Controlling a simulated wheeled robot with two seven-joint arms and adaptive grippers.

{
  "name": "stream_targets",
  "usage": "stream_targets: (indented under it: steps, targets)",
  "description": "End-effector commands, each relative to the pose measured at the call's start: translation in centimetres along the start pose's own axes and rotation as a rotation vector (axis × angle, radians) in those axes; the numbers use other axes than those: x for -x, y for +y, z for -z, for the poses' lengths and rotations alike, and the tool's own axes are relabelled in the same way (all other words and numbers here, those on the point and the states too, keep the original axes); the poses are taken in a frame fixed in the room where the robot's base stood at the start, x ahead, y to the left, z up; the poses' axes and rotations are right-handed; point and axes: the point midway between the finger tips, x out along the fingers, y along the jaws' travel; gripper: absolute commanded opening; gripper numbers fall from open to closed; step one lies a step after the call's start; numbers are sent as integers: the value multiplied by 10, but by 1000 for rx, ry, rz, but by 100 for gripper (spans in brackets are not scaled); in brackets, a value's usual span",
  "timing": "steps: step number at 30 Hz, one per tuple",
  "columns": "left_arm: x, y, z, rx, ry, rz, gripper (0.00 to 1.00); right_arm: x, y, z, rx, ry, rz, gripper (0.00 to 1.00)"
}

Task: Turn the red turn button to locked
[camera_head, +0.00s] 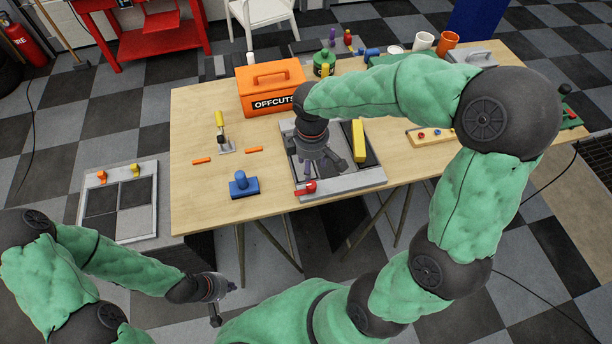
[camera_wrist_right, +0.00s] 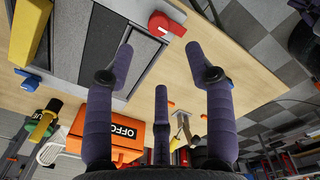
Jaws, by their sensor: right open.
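The red turn button (camera_head: 309,187) sits on the front-left edge of a grey panel (camera_head: 345,187) on the workbench. In the right wrist view the red turn button (camera_wrist_right: 166,24) shows beyond and between the fingertips, apart from them. My right gripper (camera_head: 321,168) hangs over the panel, just behind the button. It is open and empty, with its fingers spread in the right wrist view (camera_wrist_right: 160,55). My left gripper (camera_head: 214,312) is low in front of the bench, far from the button, and its finger state is unclear. Part of the panel is hidden by my right gripper.
A yellow bar (camera_head: 358,141) stands on the panel, right of my right gripper. A blue knob block (camera_head: 243,184) lies left of the panel. An orange box (camera_head: 262,82) marked OFFCUTS stands behind. A toggle clamp (camera_head: 222,134) and orange strips are on the left; bare wood lies between.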

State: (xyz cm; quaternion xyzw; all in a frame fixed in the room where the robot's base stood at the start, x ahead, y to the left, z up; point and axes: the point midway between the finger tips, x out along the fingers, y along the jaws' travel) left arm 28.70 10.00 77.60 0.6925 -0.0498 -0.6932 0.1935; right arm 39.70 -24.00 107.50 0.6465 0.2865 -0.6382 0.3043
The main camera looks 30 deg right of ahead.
Motion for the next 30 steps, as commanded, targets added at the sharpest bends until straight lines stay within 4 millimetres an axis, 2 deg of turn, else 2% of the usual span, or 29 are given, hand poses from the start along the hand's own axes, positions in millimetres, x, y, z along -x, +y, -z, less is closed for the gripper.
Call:
stream_targets:
  steps: [5, 18, 24, 30]
  targets:
    - [-4, -2, 0, 0, -1, 0, 0, -15, 0, -1, 4, -5, 0, 54]
    - [-22, -8, 0, 0, -1, 0, 0, -89, 0, -1, 1, -4, 2, 54]
    - [-25, -9, 1, 0, -1, 0, 0, -105, 0, -1, 2, -3, 1, 54]
    - [-25, -9, 1, 0, -1, 0, 0, -107, 0, -1, 2, -1, -1, 54]
